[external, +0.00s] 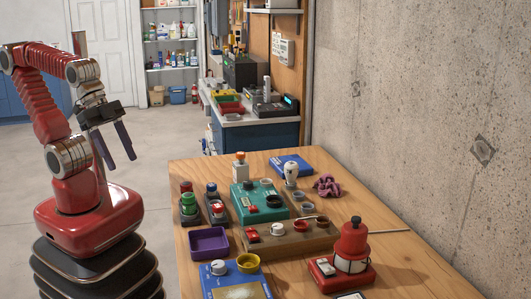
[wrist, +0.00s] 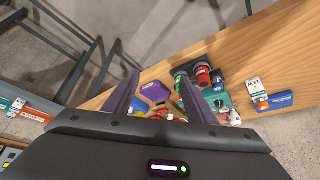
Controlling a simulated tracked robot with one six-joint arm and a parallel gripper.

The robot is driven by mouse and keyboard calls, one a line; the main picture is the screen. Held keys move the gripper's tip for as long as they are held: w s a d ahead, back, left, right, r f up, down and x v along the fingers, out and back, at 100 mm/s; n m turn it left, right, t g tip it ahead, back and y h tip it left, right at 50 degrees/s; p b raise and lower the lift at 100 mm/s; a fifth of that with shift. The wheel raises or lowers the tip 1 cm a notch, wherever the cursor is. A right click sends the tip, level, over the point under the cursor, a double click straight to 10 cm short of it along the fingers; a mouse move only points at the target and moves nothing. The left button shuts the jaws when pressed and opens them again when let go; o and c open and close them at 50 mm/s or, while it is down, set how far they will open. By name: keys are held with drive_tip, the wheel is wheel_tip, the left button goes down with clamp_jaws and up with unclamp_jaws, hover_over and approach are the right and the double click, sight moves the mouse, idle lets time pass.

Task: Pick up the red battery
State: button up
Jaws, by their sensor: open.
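A small upright red cylinder with a dark top (external: 186,186), which looks like the red battery, stands at the table's left edge behind a green round piece (external: 188,203). In the wrist view a red cylinder (wrist: 203,74) shows in a dark holder, right of the fingers. It is small there, and I cannot be sure that it is the battery. My gripper (external: 121,164) is open and empty, with purple fingers pointing down, left of the table and apart from everything on it. In the wrist view my gripper (wrist: 159,75) spreads its fingers on either side of the purple tray.
The wooden table (external: 380,216) holds a purple tray (external: 209,243), a teal box (external: 258,203), a wooden control board (external: 290,238), a blue panel (external: 235,283), a red lamp (external: 352,246), a crumpled cloth (external: 327,186) and a blue box (external: 291,166). A concrete wall borders the right.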

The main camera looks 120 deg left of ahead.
drive_tip(key=s+a+f+n+g+h, duration=0.2)
drive_tip(key=a+f+n, duration=0.4)
drive_tip(key=a+n, duration=0.15)
drive_tip(key=s+a+f+n+g+h, duration=0.1)
drive_tip(key=s+a+f+n+g, duration=0.15)
drive_tip(key=a+f+n, duration=0.45)
drive_tip(key=w+a+n+t+h, duration=0.1)
drive_tip(key=a+n+t, duration=0.1)
drive_tip(key=n, duration=0.1)
drive_tip(key=w+a+n+t+h, duration=0.1)
drive_tip(key=a+n+t+h, duration=0.1)
drive_tip(key=n+t, duration=0.1)
drive_tip(key=w+a+n+t+h, duration=0.1)
drive_tip(key=a+n+t, duration=0.1)
drive_tip(key=n, duration=0.3)
drive_tip(key=shift+w+n+h, duration=0.15)
drive_tip(key=shift+n+h, duration=0.1)
drive_tip(key=shift+h, duration=0.05)
drive_tip(key=w+r+n+t, duration=0.1)
drive_tip(key=w+r, duration=0.1)
drive_tip(key=w+r+n+t, duration=0.1)
drive_tip(key=r, duration=0.1)
drive_tip(key=shift+a+n+t+h, duration=0.2)
drive_tip(key=shift+n+t+h, duration=0.1)
drive_tip(key=shift+t, duration=0.05)
drive_tip(key=shift+d, duration=0.1)
